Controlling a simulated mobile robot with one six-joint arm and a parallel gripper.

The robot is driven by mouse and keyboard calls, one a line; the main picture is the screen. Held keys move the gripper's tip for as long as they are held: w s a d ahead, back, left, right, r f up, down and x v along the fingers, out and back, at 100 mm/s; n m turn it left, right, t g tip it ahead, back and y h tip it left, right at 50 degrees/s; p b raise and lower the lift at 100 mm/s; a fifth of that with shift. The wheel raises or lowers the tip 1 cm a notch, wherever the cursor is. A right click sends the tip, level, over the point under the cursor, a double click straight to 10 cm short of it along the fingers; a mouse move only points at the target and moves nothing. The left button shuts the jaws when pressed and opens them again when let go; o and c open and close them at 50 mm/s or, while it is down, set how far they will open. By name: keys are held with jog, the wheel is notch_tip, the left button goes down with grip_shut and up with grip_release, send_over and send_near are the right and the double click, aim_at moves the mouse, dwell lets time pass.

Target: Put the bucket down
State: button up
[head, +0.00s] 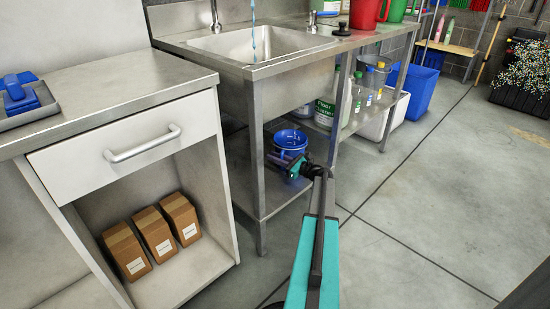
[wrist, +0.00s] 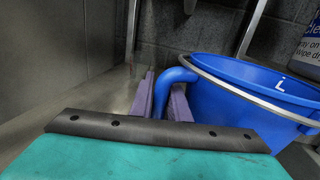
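The blue bucket (head: 290,138) is under the sink, over the lower metal shelf (head: 263,192) of the sink table. In the wrist view the bucket (wrist: 245,100) fills the right side, looks nearly upright, and has a metal bail across its front and a curved blue side handle (wrist: 166,82). My gripper (head: 287,163) reaches in between the table legs. In the wrist view its purple fingers (wrist: 160,98) sit on both sides of the side handle, which fills the gap between them. The bucket's base is hidden, so I cannot tell whether it touches the shelf.
A table leg (head: 258,155) stands left of my arm. The sink basin (head: 262,45) is above. Bottles (head: 325,112) stand on a shelf to the right. A white cabinet (head: 120,150) holding cardboard boxes (head: 157,235) is at left.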

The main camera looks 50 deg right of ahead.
jog(key=o, duration=0.3)
jog(key=shift+r, duration=0.2)
jog(key=s+d+p, duration=0.1)
jog(key=s+p, duration=0.3)
jog(key=s, duration=0.8)
jog(key=shift+d, duration=0.3)
jog(key=shift+f, duration=0.1)
dwell(0.3)
